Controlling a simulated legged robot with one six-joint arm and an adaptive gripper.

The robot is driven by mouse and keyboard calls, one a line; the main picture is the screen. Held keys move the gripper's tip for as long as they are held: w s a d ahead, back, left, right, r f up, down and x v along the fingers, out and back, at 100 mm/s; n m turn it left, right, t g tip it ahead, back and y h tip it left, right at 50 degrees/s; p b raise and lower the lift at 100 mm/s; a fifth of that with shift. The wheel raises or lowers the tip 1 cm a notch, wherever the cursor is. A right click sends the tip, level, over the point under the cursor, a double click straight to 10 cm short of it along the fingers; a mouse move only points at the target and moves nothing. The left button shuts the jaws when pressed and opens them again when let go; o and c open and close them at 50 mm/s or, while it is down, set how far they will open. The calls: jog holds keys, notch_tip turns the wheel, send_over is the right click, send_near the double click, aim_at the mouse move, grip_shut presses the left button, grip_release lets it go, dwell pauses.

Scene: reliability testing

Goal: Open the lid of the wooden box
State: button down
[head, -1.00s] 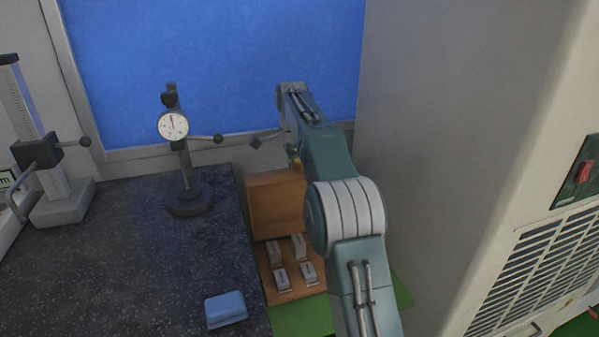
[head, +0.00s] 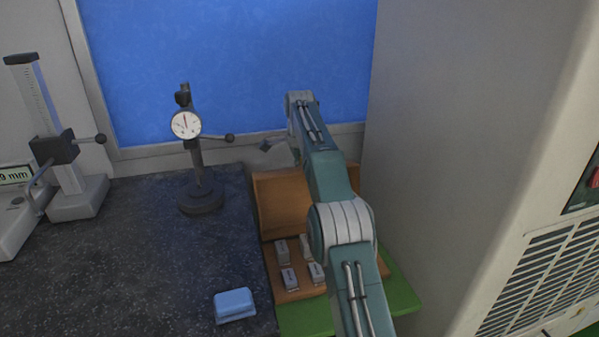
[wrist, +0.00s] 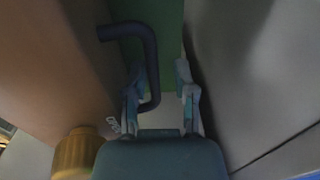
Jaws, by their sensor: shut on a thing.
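The wooden box (head: 292,294) sits beyond the dark stone table's right edge, holding several small grey blocks (head: 289,278). Its orange-brown lid (head: 283,208) stands raised at the back, roughly upright, with the box interior showing. In the wrist view the lid's wooden face (wrist: 60,60) fills the left side. A dark bent handle (wrist: 128,30) reaches from it down between the fingers of my gripper (wrist: 160,66), which is shut on it. My arm hides the right part of the box and lid in the head view, and my fingers cannot be made out there.
A large grey cabinet (head: 440,150) stands close on the right. A dial gauge on a stand (head: 187,125), a height gauge (head: 60,150) and a blue block (head: 234,305) stand on the stone table (head: 120,270). A green surface (head: 305,318) lies under the box.

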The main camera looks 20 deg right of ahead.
jog(key=shift+w+f, duration=0.2)
jog(key=shift+f, duration=0.15)
jog(key=c, duration=0.7)
grip_release()
jog(key=shift+w, duration=0.3)
jog(key=shift+s+r, duration=0.1)
jog(key=shift+r, duration=0.1)
